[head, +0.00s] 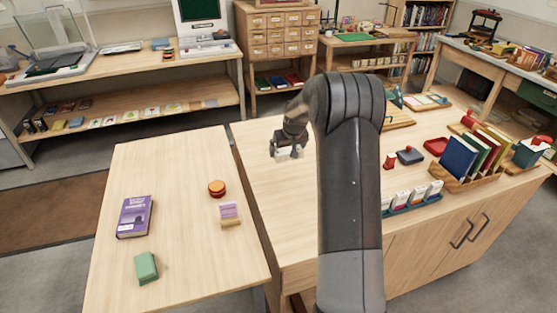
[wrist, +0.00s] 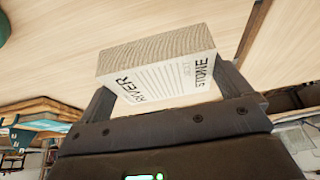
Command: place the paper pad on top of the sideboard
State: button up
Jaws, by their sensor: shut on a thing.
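My gripper (head: 288,149) is above the left part of the sideboard (head: 262,178), a pale wooden cabinet with doors in front. In the wrist view its two dark fingers (wrist: 166,86) are shut on a block-like pad (wrist: 165,82), which I take to be the paper pad. It has a white face with black lettering and a grey, finely ridged side. In the head view only a small pale part of the pad (head: 283,157) shows under the gripper. I cannot tell whether it touches the top.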

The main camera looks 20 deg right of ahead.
send_over(272, 166)
jog(key=s, duration=0.1)
notch_tip(272, 166, down, 4)
jog(key=shift+s+r, duration=0.15)
jog(key=shift+r, duration=0.05)
jog(key=shift+f, duration=1.9)
jog(key=shift+f, duration=0.2)
jog(key=o, duration=0.7)
jog(key=shift+r, duration=0.1)
